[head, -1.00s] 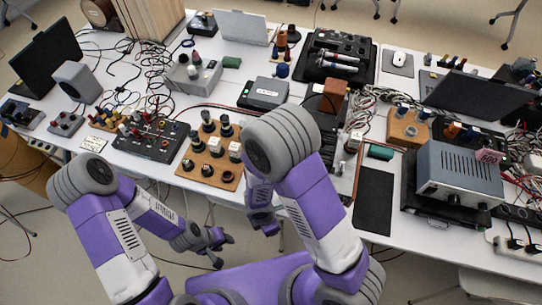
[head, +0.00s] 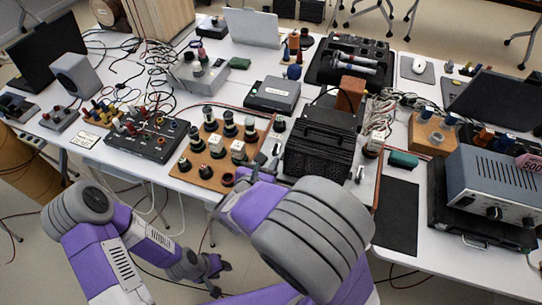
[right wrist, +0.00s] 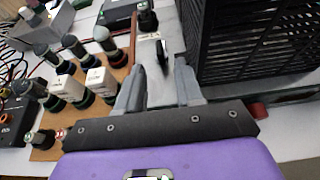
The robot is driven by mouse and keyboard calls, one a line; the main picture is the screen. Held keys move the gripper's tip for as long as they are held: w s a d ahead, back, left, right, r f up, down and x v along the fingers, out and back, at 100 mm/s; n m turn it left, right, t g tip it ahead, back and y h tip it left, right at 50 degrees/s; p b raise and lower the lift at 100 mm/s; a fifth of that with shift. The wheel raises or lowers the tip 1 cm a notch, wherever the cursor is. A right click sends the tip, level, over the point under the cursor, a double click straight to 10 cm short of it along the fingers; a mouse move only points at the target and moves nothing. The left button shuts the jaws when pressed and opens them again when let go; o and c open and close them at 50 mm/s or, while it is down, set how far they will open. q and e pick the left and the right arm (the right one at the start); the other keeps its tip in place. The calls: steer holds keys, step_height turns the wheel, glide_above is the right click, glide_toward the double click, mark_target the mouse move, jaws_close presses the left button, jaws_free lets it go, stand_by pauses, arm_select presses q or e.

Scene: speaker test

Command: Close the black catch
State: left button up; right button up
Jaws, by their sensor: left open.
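A black slatted box (head: 318,150) with a top handle stands on the table in the head view. It also fills the upper right of the right wrist view (right wrist: 250,40). A small dark upright lever, which looks like the black catch (right wrist: 162,56), stands on a light strip left of the box, just beyond my right fingertips. My right gripper (right wrist: 160,80) is open with nothing between its fingers; my forearm and wrist largely hide it in the head view. My left gripper (head: 222,266) is open and empty, low in front of the table.
A wooden board (head: 203,172) with several black and white knobs lies left of the box. A black control panel (head: 147,139) is farther left. A grey-blue metal unit (head: 492,183) stands at the right. A black mat (head: 396,215) is bare.

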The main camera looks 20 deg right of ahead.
mark_target(273, 152)
steer(key=b+x, duration=0.2)
steer(key=x, duration=0.4)
steer(key=shift+f, duration=0.1)
steer(key=shift+c, duration=0.3)
jaws_close()
